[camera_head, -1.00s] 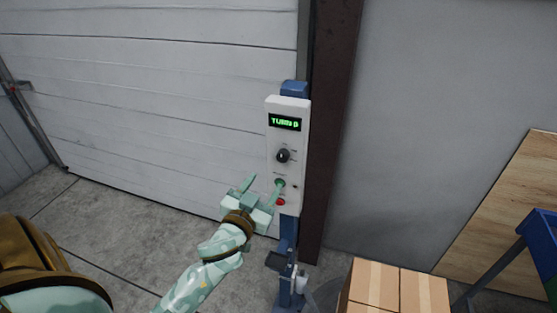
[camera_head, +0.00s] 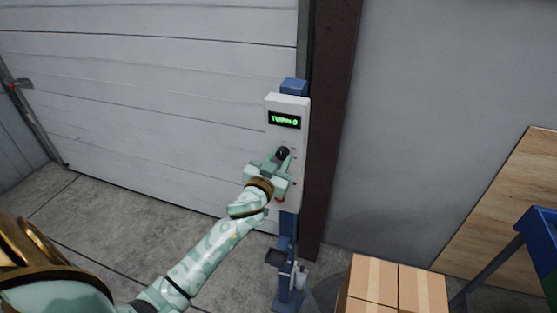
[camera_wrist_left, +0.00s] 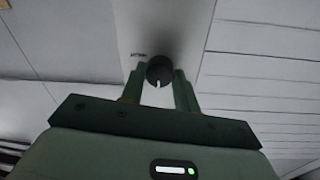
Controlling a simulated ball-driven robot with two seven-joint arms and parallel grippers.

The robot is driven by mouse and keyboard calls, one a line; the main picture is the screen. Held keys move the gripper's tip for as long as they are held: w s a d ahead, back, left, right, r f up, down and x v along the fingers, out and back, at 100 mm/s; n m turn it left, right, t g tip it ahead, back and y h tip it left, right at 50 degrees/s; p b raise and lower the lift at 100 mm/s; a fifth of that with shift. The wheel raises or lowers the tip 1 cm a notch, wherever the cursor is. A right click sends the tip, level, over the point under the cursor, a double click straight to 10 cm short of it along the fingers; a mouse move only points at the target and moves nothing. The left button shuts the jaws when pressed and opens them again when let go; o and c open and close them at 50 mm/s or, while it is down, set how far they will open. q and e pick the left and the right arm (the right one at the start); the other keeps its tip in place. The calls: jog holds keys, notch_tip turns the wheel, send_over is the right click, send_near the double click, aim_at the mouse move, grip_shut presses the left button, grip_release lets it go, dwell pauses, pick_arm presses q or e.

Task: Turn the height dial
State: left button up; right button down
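The black height dial (camera_head: 282,153) is a round knob on the white panel (camera_head: 287,104) of a blue post, below a green-lit display (camera_head: 285,120) that seems to read "TURN 0". In the left wrist view the dial (camera_wrist_left: 160,70) shows a white pointer mark. My left gripper (camera_head: 277,157) is at the dial, with one finger on each side of it. In the wrist view the fingers (camera_wrist_left: 160,80) are spread about the dial's width apart; whether they touch it I cannot tell. The lower buttons are mostly hidden by my gripper. My right gripper is not in view.
Strapped cardboard boxes (camera_head: 398,290) stand at the lower right. A blue bin (camera_head: 540,238) and a leaning wooden board (camera_head: 497,225) are farther right. A dark column (camera_head: 330,130) stands right beside the post. A white shutter door (camera_head: 150,100) is behind.

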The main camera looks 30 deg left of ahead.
pick_arm(q)
jog(key=shift+m, duration=0.3)
jog(key=m+p, duration=0.2)
jog(key=m, duration=0.3)
jog(key=shift+r+g, duration=0.1)
jog(key=shift+g, duration=0.2)
jog(key=m+p, duration=0.1)
jog(key=m, duration=0.2)
jog(key=shift+m, duration=0.4)
jog(key=m, duration=0.3)
jog(key=shift+m+p, duration=0.3)
jog(key=m+y+p, duration=0.1)
jog(key=m, duration=0.4)
jog(key=shift+d+m+p, duration=0.1)
jog(key=shift+m+p, duration=0.25)
jog(key=shift+m, duration=2.15)
jog(key=o, duration=1)
